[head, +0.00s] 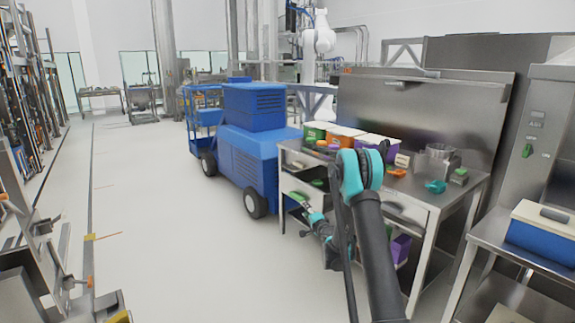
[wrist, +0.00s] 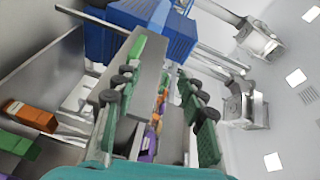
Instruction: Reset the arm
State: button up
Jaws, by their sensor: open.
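My arm (head: 373,225) rises at the right of centre in the head view, bends at a teal joint and hangs down beside a metal workbench (head: 445,205). My gripper (head: 302,203) is at the bench's left end, low, below the top surface, and points toward the blue vehicle. In the wrist view its two dark green fingers (wrist: 160,90) are spread apart, and I see nothing held between them. I cannot tell from these views whether it touches the bench.
On the bench top stand coloured bins (head: 347,136), a clear container (head: 438,160) and small loose items. The blue vehicle (head: 250,140) stands behind to the left. A second bench with a blue bin (head: 540,235) is at the right. The floor (head: 165,220) to the left is clear.

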jog(key=s+a+r+n+g+y, duration=0.1)
jog(key=s+r+n+g, duration=0.3)
jog(key=s, duration=0.6)
jog(key=s+a+r+n+g, duration=0.15)
jog(key=s+r+n, duration=0.35)
jog(key=s, duration=0.5)
jog(key=s+d+f+n+g+h, duration=0.1)
jog(key=s+d, duration=0.3)
jog(key=s, duration=0.7)
jog(key=s+d+f+n+g+h, duration=0.1)
jog(key=s+d+f+g+h, duration=0.2)
jog(key=s, duration=0.9)
jog(key=s+d+f+n+g+h, duration=0.1)
jog(key=s+d, duration=0.5)
jog(key=s, duration=0.6)
jog(key=shift+f+g+h, duration=0.5)
jog(key=shift+g+h, duration=0.3)
jog(key=shift+g, duration=0.05)
jog(key=shift+c, duration=0.9)
